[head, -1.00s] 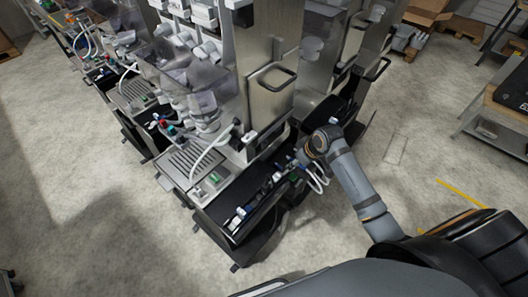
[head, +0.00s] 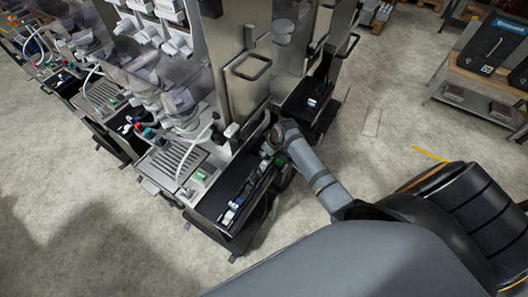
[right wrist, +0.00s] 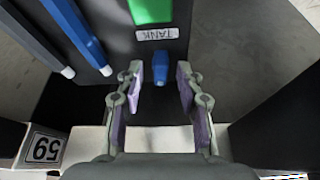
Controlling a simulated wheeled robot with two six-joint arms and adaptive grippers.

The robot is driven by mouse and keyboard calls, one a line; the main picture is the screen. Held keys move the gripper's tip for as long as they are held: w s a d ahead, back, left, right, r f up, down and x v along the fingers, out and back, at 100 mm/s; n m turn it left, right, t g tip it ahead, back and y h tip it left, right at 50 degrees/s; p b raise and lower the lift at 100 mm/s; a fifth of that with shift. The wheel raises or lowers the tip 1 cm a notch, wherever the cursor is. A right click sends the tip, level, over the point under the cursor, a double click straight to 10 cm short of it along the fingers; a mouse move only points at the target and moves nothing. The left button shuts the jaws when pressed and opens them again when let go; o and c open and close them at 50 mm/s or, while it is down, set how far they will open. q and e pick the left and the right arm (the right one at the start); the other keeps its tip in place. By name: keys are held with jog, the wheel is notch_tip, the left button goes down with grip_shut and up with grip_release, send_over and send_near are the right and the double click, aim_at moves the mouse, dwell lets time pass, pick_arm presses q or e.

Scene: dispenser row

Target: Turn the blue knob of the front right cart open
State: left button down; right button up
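In the right wrist view a small blue knob (right wrist: 161,78) sits just below an upside-down TANK label (right wrist: 157,34) on a dark panel. My right gripper (right wrist: 160,74) is open, with one finger on each side of the knob in the picture. Gaps show between the knob and both fingers. In the head view my right gripper (head: 268,155) is over the black tray (head: 205,205) of the nearest cart, at its right end. The knob cannot be made out there. My left gripper is not in view.
A green part (right wrist: 151,10) lies beyond the label. A blue bar (right wrist: 76,33) with a pale tip runs left of the knob. The cart's steel column with a handle (head: 247,62) stands behind my right gripper. Bare floor (head: 390,100) lies to the right.

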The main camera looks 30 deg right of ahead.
jog(key=shift+a, duration=0.1)
jog(key=shift+c, duration=1.5)
grip_shut()
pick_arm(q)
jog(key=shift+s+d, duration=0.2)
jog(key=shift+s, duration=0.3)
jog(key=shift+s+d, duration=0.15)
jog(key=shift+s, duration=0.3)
pick_arm(e)
jog(key=shift+n+y, duration=0.3)
jog(key=shift+n, duration=0.4)
jog(key=shift+o, duration=1.5)
grip_release()
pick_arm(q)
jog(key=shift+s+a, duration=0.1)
